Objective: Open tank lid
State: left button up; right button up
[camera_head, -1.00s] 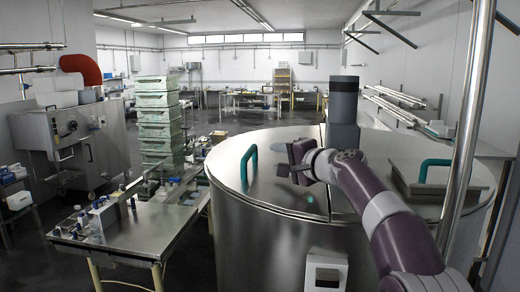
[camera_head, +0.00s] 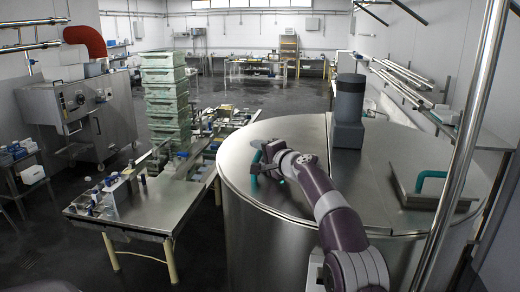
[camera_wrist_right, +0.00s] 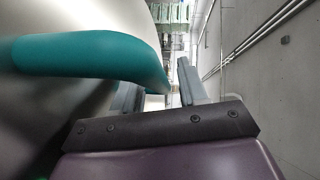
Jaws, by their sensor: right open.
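The big round steel tank (camera_head: 262,230) stands at the right of the head view, with a flat metal lid (camera_head: 310,140) on top that lies closed. A teal handle (camera_head: 254,168) stands on the lid's left part. It also crosses the upper left of the right wrist view (camera_wrist_right: 85,54). My right gripper (camera_head: 265,157) is at this handle and partly covers it in the head view. In the wrist view its two fingers (camera_wrist_right: 158,92) are apart, with the handle's bent end in front of the gap. I cannot tell whether they touch it. My left gripper is not in view.
A dark grey cylinder (camera_head: 349,105) rises from the tank's top. A square hatch with a second teal handle (camera_head: 431,178) is on the right. A vertical steel pole (camera_head: 462,160) stands close by. A steel table (camera_head: 150,205) and stacked green crates (camera_head: 165,95) are left.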

jog(key=shift+w+f, duration=0.1)
grip_shut()
jog(key=shift+d+r+p, duration=0.2)
jog(key=shift+r+p, duration=0.2)
jog(key=shift+r, duration=0.3)
jog(key=shift+d+r+p, duration=0.2)
jog(key=shift+r+p, duration=0.2)
jog(key=shift+r, duration=0.3)
jog(key=shift+d+r, duration=0.15)
jog(key=shift+r, duration=0.2)
jog(key=s+d+r+m+t+y+b, duration=0.2)
jog(key=s+d+r+m+t, duration=0.1)
jog(key=d+r, duration=0.9)
jog(key=shift+d+m+t, duration=0.4)
jog(key=shift+d+m, duration=0.35)
jog(key=shift+m, duration=0.15)
